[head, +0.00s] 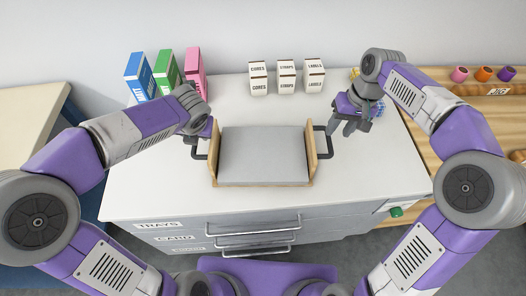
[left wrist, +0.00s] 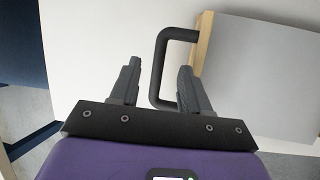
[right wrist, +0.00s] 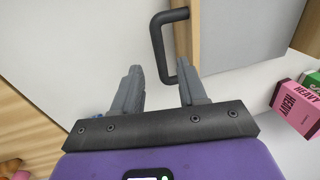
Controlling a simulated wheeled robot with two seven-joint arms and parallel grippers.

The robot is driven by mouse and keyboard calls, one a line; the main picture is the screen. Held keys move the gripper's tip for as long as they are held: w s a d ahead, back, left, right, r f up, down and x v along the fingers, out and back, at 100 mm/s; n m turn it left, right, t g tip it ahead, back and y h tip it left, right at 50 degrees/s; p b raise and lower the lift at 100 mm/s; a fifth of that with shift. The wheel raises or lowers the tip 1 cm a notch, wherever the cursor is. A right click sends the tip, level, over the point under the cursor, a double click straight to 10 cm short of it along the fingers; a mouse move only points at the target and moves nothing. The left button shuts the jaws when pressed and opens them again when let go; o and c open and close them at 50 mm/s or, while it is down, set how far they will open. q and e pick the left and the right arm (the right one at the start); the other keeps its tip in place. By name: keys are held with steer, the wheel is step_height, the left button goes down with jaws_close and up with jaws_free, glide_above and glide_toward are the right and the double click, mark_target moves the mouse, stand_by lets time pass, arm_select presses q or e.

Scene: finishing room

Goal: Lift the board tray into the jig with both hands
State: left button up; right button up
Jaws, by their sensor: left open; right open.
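The board tray, a grey panel between two wooden end walls (head: 216,155), lies on the white worktop in front of me. It has a black handle at each end. My left gripper (head: 207,132) is open at the left handle (head: 200,156); in the left wrist view the handle's bar (left wrist: 157,70) shows between the fingers. My right gripper (head: 342,129) is open beside the right handle (head: 327,143); in the right wrist view part of the handle (right wrist: 156,42) shows between the fingers. Neither gripper is closed on anything.
Blue (head: 139,76), green (head: 167,72) and pink (head: 194,72) boxes stand at the back left. Several white labelled boxes (head: 287,77) stand behind the tray. A wooden bench (head: 460,125) with coloured cups adjoins on the right. Drawers (head: 200,232) are below the worktop (head: 130,190).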

mark_target(330, 142)
arm_select(q)
steer(key=shift+s, duration=0.1)
arm_select(e)
steer(key=shift+s, duration=0.1)
arm_select(q)
steer(key=shift+f, duration=0.1)
arm_select(e)
steer(key=shift+f, duration=0.1)
arm_select(q)
steer(key=x, duration=0.7)
steer(key=shift+w+f, duration=0.2)
arm_select(e)
steer(key=f, duration=0.2)
steer(key=a+f, duration=0.1)
steer(key=f, duration=0.4)
steer(key=shift+a+f, duration=0.15)
arm_select(q)
steer(key=c, duration=0.8)
arm_select(e)
jaws_close()
arm_select(q)
jaws_close()
steer(key=shift+r, duration=0.1)
